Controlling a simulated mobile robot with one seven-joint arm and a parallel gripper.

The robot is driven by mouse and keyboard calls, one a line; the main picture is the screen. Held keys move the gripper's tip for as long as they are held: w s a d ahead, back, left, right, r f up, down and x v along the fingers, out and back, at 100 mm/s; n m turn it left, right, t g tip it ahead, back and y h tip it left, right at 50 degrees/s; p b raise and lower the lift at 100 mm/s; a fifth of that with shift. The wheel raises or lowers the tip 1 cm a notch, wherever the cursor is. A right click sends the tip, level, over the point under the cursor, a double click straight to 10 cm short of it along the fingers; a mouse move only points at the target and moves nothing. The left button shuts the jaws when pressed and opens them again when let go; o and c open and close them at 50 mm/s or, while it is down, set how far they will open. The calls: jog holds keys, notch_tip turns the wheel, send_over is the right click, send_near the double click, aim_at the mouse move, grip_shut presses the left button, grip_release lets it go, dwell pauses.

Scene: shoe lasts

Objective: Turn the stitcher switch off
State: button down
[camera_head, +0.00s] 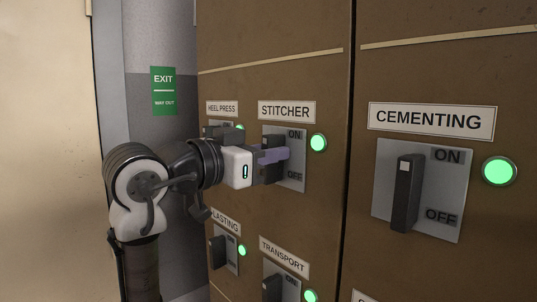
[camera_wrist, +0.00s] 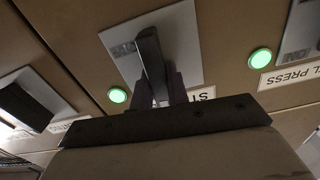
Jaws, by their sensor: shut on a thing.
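The stitcher switch (camera_head: 271,174) is a dark lever on a grey plate (camera_head: 297,160) with ON at the top and OFF at the bottom, under the STITCHER label (camera_head: 287,111). Its lamp (camera_head: 318,143) glows green. My gripper (camera_head: 272,156) is shut on the lever, its purple-grey fingers across the lever's middle and hiding part of it. In the wrist view, which is upside down, the lever (camera_wrist: 149,51) stands between my two fingers (camera_wrist: 160,88). The plate there (camera_wrist: 185,40) is partly hidden behind the lever, and the green lamp (camera_wrist: 117,95) is lit.
The CEMENTING switch (camera_head: 406,190) is to the right, with a lit lamp (camera_head: 499,171). HEEL PRESS (camera_head: 222,108) is close on the left, partly behind my gripper. LASTING (camera_head: 218,252) and TRANSPORT (camera_head: 271,287) switches sit below. A green exit sign (camera_head: 163,90) hangs at the left.

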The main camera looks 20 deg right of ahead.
jog(key=m, duration=0.2)
jog(key=m+b, duration=0.1)
jog(key=m, duration=0.1)
jog(key=shift+s+f, duration=0.15)
jog(key=shift+s, duration=0.05)
jog(key=m+b, duration=0.1)
jog(key=m, duration=0.1)
jog(key=m+b, duration=0.1)
jog(key=m, duration=0.1)
jog(key=shift+s+d+f+m, duration=0.1)
jog(key=shift+s+d+m, duration=0.05)
jog(key=shift+m, duration=0.15)
jog(key=shift+s+f+m+b, duration=0.15)
jog(key=shift+m+b, duration=0.3)
jog(key=shift+m, duration=1.6)
jog(key=shift+s+f+m+b, duration=0.15)
jog(key=shift+m+b, duration=0.25)
jog(key=shift+m, duration=1.65)
jog(key=shift+w, duration=0.1)
jog(key=c, duration=1.4)
grip_release()
jog(key=shift+o, duration=0.2)
jog(key=shift+f, duration=0.1)
jog(key=b+v, duration=0.3)
jog(key=v, duration=1)
jog(key=shift+a, duration=0.35)
